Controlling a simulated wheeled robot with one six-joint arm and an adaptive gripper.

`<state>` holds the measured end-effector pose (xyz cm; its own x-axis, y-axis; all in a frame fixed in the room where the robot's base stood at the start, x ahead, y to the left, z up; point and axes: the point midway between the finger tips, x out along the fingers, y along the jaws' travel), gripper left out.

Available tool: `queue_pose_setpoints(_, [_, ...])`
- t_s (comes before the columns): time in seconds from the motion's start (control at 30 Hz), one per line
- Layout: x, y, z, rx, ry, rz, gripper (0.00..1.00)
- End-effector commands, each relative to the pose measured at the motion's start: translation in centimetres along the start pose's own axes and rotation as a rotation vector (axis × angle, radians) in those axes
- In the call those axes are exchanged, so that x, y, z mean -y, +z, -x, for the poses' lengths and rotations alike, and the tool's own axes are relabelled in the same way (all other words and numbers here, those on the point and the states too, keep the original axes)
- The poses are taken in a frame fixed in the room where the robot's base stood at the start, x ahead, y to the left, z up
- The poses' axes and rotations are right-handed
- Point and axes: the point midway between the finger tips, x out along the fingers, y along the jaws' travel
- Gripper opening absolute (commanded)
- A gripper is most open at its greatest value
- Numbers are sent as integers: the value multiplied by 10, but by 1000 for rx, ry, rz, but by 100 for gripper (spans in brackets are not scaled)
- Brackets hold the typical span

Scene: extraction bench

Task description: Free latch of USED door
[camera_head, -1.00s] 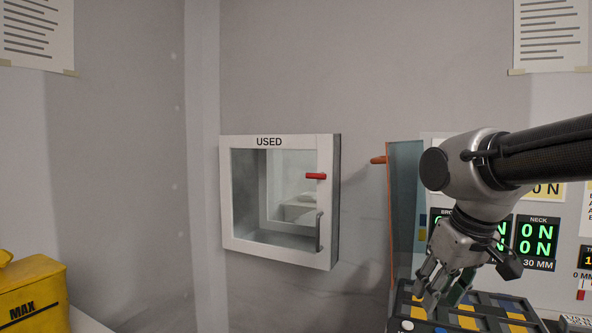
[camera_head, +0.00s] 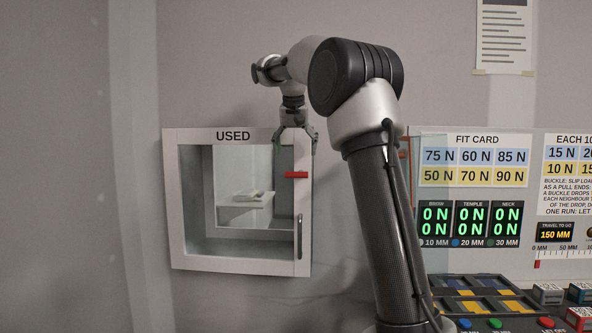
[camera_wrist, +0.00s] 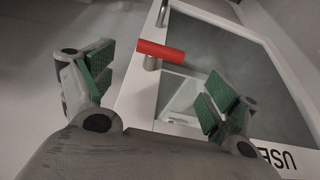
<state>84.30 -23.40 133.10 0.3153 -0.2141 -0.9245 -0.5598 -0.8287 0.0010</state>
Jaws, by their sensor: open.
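The USED door (camera_head: 237,263) is a white-framed glass door on a wall box, and it looks shut. Its red latch (camera_head: 296,175) lies level across the right side of the frame. A grey bar handle (camera_head: 299,236) stands upright below the latch. My gripper (camera_head: 297,147) is open and empty, pointing down just above the latch at the door's upper right. In the wrist view the red latch (camera_wrist: 162,52) shows beyond and between the green-padded fingers (camera_wrist: 160,95), apart from them. The USED lettering is at the lower right there.
My arm crosses the middle of the head view. A board with a fit card (camera_head: 476,168) and a bench with coloured blocks (camera_head: 480,290) are at the right. The wall left of the box is clear.

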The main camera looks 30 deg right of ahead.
Motion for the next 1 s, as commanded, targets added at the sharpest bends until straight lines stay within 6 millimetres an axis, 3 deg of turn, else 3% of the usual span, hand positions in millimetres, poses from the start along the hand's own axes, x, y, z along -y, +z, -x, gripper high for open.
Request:
queue_pose_setpoints(0.4, [0,-1,-63,0,0,-2,88])
queue_pose_setpoints(0.8, [0,-1,-74,-2,-1,-1,88])
queue_pose_setpoints(1.0, [0,-1,-74,-2,-1,-1,54])
